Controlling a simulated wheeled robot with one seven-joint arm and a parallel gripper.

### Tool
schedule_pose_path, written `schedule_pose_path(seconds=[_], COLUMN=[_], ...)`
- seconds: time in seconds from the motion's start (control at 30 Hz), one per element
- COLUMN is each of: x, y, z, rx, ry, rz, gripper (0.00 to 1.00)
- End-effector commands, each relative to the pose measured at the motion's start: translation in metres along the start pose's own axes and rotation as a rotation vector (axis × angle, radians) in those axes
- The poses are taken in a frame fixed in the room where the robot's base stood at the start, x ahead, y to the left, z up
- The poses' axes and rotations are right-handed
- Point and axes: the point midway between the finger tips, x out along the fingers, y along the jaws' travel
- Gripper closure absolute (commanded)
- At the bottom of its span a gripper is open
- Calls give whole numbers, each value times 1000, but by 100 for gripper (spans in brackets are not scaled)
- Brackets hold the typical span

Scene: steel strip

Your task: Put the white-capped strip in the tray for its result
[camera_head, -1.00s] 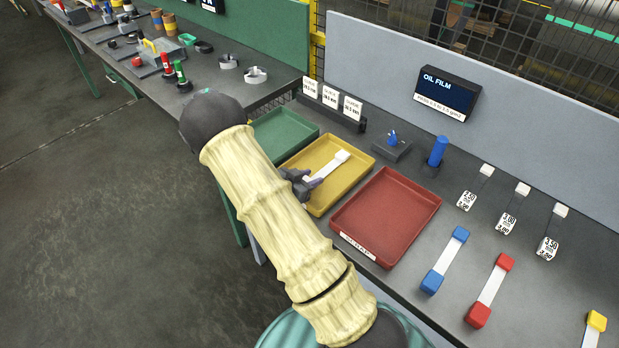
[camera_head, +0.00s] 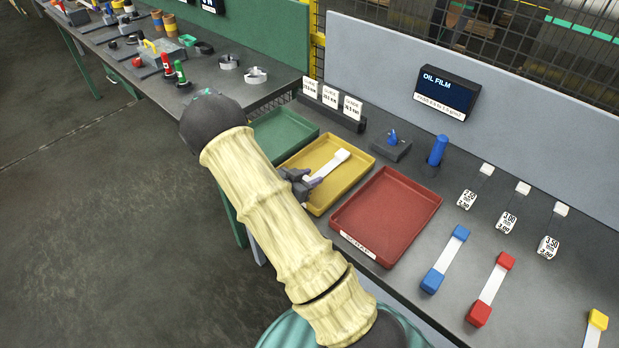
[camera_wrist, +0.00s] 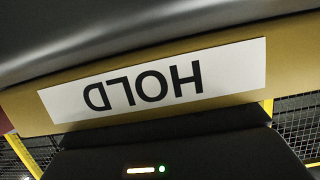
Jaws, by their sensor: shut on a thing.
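The white-capped strip (camera_head: 329,165) is at the yellow tray (camera_head: 328,203); its far white cap shows over the tray floor, and its near end is hidden by my gripper. My gripper (camera_head: 308,183) is shut on the strip's near end, at the left side of the yellow tray. Whether the strip touches the tray floor I cannot tell. In the wrist view the yellow tray's wall (camera_wrist: 290,50) carries a HOLD label, seen upside down; the strip does not show clearly there.
A green tray (camera_head: 303,130) stands left of the yellow one and a red tray (camera_head: 432,205) with a label stands right. Blue-, red- and yellow-capped strips lie at the right of the bench. An OIL FILM display (camera_head: 447,92) hangs on the back panel.

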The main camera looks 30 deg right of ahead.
Motion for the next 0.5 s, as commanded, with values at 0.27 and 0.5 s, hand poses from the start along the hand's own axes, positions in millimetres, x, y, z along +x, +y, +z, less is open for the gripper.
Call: schedule_pose_path(seconds=[0.27,0.5], x=[1,0], y=[7,7], z=[17,18], rx=[-5,-5], ry=[-30,-30], rz=[12,12], gripper=[40,40])
